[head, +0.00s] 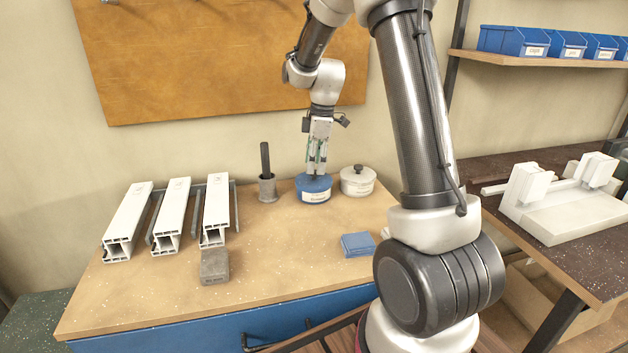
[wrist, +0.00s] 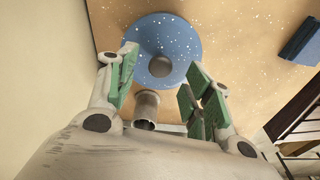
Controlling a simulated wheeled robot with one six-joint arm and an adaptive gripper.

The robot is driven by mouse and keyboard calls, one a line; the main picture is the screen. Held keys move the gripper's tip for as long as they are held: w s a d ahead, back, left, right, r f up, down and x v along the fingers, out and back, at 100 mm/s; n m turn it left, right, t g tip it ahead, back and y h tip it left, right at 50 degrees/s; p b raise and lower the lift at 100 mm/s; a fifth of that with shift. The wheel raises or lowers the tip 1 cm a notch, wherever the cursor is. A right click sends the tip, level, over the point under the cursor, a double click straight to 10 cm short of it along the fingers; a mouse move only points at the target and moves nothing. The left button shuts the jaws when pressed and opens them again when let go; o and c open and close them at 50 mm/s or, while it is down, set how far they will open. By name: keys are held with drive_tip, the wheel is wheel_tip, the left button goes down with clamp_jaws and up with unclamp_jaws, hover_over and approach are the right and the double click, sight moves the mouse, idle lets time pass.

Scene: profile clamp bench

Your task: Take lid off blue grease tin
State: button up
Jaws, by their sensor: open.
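The blue grease tin (head: 313,194) stands on the wooden bench with its lid on and a pale label on its front. In the wrist view its round blue lid (wrist: 180,40) shows from above, with a dark grey knob (wrist: 159,66) at the middle. My gripper (head: 317,170) points down right over the lid. In the wrist view my gripper (wrist: 162,64) is open, with one green-padded finger on each side of the knob and a gap to it. The knob is hidden behind the fingers in the head view.
A white tin (head: 357,182) with a dark knob stands close on the right. A grey cup (head: 267,188) holding a dark rod stands close on the left. White profiles (head: 168,222) and a grey block (head: 214,266) lie further left.

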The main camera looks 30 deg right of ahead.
sight(314, 177)
wheel_tip(314, 177, down, 3)
drive_tip(key=shift+a+r, duration=0.15)
drive_tip(key=c, duration=1.1)
drive_tip(key=shift+r, duration=0.15)
